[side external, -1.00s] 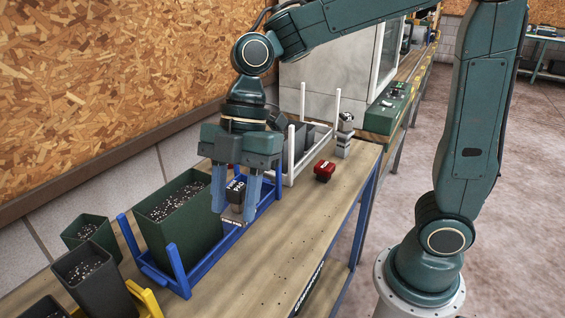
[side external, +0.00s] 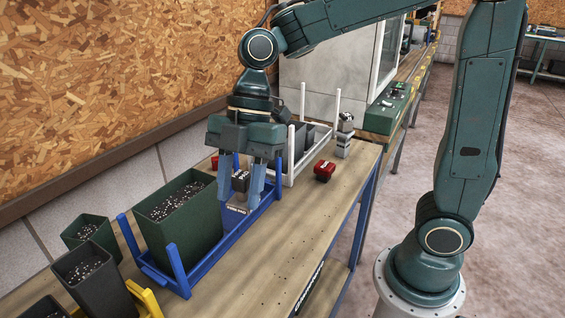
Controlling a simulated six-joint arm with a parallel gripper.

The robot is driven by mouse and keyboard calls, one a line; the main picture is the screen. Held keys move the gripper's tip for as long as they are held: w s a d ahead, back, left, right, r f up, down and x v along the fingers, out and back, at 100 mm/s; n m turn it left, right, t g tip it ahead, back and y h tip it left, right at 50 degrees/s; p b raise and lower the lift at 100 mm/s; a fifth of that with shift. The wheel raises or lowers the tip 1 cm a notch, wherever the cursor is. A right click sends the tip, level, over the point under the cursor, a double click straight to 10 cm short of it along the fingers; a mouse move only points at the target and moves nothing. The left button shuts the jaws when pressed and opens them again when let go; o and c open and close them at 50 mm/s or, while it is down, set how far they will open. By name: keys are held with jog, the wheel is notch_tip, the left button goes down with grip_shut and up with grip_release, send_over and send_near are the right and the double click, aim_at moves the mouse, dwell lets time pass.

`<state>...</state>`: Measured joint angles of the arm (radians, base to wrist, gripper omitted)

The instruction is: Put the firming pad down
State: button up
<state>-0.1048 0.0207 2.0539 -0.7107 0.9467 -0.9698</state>
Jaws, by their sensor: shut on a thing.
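My gripper (side external: 240,182) points down over the right part of the blue rack (side external: 217,253), with its two blue fingers on either side of the firming pad. The firming pad has a black block (side external: 241,181) on top and a pale labelled plate below. My gripper is shut on it and holds it upright. The pad is low, close to the rack and bench; I cannot tell whether it touches anything below.
A tall green bin (side external: 181,222) of speckled soil stands in the rack, left of my gripper. A white-posted rack (side external: 297,158) with dark pots stands behind on the right. The bench front (side external: 270,265) is clear.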

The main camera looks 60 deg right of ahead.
jog(key=w+d+m, duration=0.1)
jog(key=d, duration=1)
jog(key=shift+w+d+r+t, duration=0.15)
jog(key=shift+d+t, duration=0.15)
jog(key=shift+d, duration=0.05)
notch_tip(320, 180, down, 16)
jog(key=shift+f, duration=0.1)
jog(key=shift+f, duration=0.1)
jog(key=shift+f, duration=1.8)
jog(key=shift+f, duration=0.15)
jog(key=o, duration=1)
